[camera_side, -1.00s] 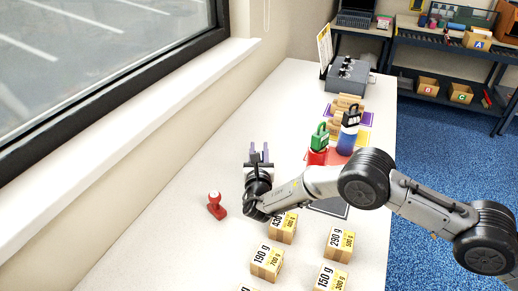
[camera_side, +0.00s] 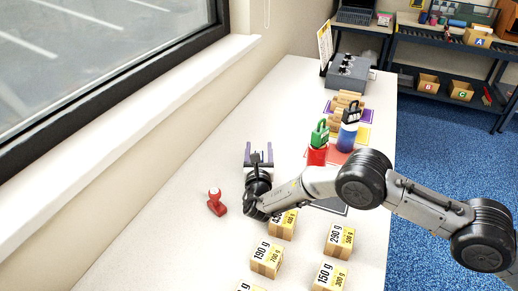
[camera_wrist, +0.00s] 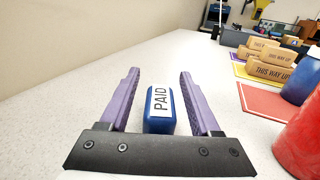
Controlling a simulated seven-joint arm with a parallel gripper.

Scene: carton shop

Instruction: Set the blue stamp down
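The blue stamp (camera_wrist: 158,112), with a white "PAID" label, is between my gripper's fingers in the wrist view. It appears to rest on the white table. My gripper (camera_wrist: 159,73) has purple fingers spread apart, with a gap showing on each side of the stamp. In the side view my gripper (camera_side: 259,150) is low over the table with its fingers wide. The stamp cannot be made out there, and its lower part is hidden by the gripper in the wrist view.
A red stamp (camera_side: 216,202) stands to the left. Red (camera_side: 317,153) and blue (camera_side: 347,137) containers stand right of the gripper, near small cartons on coloured mats. Weight-labelled boxes (camera_side: 267,258) are in front. The table beyond the gripper is clear.

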